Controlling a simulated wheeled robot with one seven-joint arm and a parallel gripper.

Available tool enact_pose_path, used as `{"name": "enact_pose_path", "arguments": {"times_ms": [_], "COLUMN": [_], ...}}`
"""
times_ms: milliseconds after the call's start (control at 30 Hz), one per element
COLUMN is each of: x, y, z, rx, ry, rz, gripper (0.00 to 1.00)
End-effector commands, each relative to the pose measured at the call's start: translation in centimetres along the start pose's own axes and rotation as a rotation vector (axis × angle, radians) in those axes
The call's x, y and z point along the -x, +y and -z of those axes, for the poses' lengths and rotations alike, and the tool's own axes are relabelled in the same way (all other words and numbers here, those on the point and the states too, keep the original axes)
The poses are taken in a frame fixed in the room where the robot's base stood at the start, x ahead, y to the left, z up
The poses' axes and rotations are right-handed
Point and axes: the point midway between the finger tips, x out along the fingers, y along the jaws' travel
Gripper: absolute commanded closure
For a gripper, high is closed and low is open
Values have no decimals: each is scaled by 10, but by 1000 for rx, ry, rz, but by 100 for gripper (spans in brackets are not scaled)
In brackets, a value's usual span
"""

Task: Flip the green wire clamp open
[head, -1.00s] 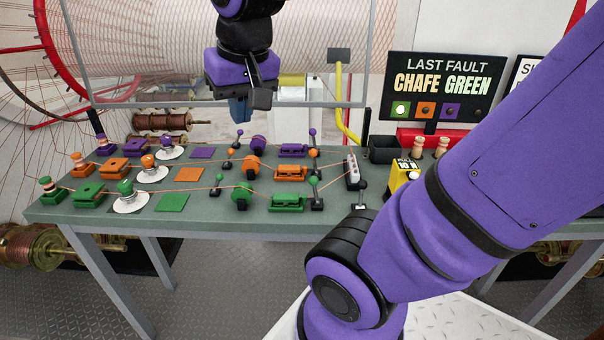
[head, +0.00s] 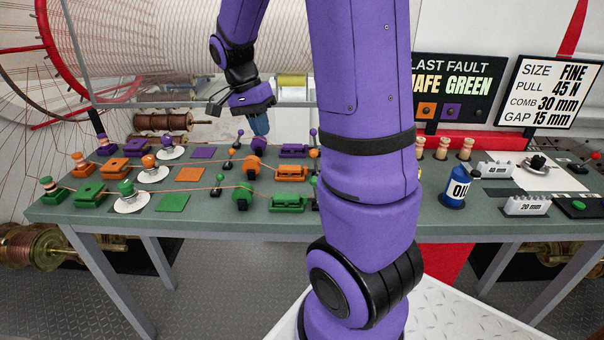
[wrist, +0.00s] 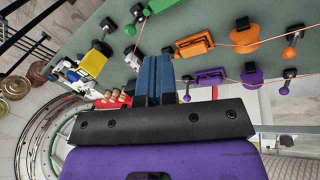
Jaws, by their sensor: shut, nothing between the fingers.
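The green row runs along the front of the table. In the head view it has a long green slotted block (head: 289,202), a green wheel (head: 243,196) and a flat green block (head: 90,194). I cannot tell for certain which of these is the wire clamp; the long block looks most like one. Its right end is close to my arm's outline. Part of a green piece (wrist: 165,4) shows at the wrist view's top edge. My gripper (head: 260,126) is shut and empty, its blue fingers pointing down above the table's back edge, apart from the green row. The fingers (wrist: 154,78) also show in the wrist view.
Orange (head: 290,173) and purple (head: 293,151) blocks stand in rows behind the green one, with ball-topped levers between. A thin wire runs along the rows. A blue oil can (head: 456,188) stands to the right. My arm hides the table's middle right.

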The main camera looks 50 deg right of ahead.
Motion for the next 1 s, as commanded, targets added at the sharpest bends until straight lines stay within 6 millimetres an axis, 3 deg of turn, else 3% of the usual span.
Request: {"name": "enact_pose_path", "arguments": {"times_ms": [200, 400, 1000], "x": [-36, -55, -66], "y": [-12, -16, -16], "z": [32, 48, 51], "rx": [-182, -276, -302], "ry": [-20, -22, -23], "rz": [-112, -168, -184], "gripper": [100, 100, 100]}}
